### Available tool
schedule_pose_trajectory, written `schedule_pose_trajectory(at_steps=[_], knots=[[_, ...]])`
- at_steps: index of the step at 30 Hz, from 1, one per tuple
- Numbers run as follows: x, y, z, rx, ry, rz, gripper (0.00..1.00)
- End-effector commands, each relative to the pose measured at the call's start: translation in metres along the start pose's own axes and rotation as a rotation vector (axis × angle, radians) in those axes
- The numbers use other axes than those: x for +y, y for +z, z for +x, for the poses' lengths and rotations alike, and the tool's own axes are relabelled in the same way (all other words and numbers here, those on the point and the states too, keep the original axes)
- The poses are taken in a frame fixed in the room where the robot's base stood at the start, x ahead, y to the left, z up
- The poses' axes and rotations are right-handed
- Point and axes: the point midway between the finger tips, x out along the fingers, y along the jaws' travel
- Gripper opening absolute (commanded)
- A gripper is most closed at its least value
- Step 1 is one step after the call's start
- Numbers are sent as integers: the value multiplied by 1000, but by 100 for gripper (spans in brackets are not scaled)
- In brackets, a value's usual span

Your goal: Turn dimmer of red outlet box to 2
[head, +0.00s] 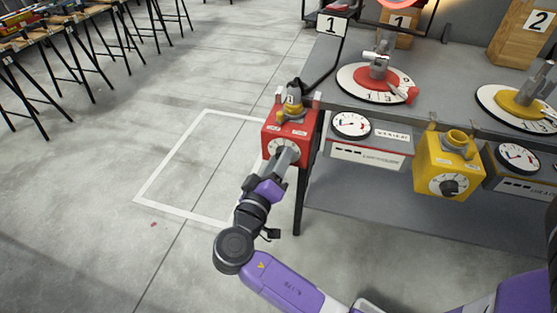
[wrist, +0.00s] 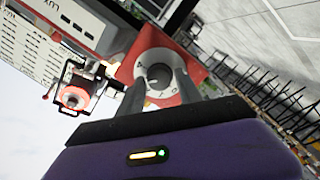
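The red outlet box (head: 290,131) hangs at the left front corner of the bench, with a grey plug fitting (head: 293,97) on top. Its front has a round white dial (head: 274,153), mostly covered by my gripper in the head view. In the wrist view the red box (wrist: 187,92) shows the dial (wrist: 153,61) with a dark knob (wrist: 159,76) at its middle. My gripper (wrist: 160,85) is open, one finger on each side of the knob, with white dial face visible between them. I cannot tell whether the fingertips touch the knob. The dial's setting is not readable.
A yellow outlet box (head: 447,170) with its own dial hangs further right. The bench (head: 440,75) carries round numbered dials with red and yellow parts. Gauges (head: 351,125) sit below its edge. A bench leg (head: 303,190) stands close right of my gripper.

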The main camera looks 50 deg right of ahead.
Motion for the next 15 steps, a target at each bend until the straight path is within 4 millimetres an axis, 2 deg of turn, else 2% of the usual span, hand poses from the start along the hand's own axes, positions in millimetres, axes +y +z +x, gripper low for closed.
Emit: schedule_pose_trajectory(at_steps=[1,5,6,15], knots=[[0,0,0,0,0,0,29],[0,0,0,0,0,0,4],[0,0,0,0,0,0,0],[1,-1,0,2,2,-38,0]])
